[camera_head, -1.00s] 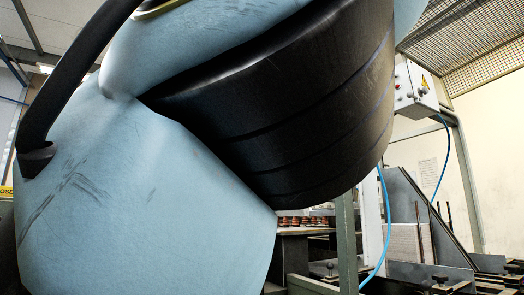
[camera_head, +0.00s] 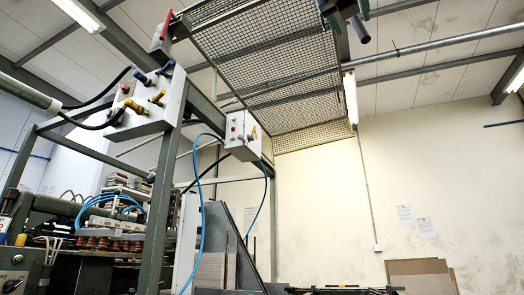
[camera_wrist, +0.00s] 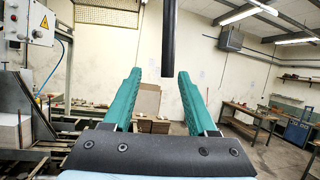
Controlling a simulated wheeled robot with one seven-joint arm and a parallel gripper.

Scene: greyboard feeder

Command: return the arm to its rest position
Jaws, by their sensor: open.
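My gripper (camera_wrist: 160,76) shows in the wrist view with its two green fingers apart and nothing held between them. Beyond the fingertips are a pale wall and brown boards leaning low against it. In the head view, dark and green parts at the top edge, right of the mesh, look like the end of my arm, cut off by the frame. The rest of the arm is out of the head view.
The feeder machine frame (camera_head: 162,190) with a control box (camera_head: 243,135) and blue hoses stands at left. A mesh guard (camera_head: 265,60) hangs overhead. Brown boards (camera_head: 420,275) lean on the wall. Workbenches (camera_wrist: 250,115) stand at right in the wrist view, with open floor before them.

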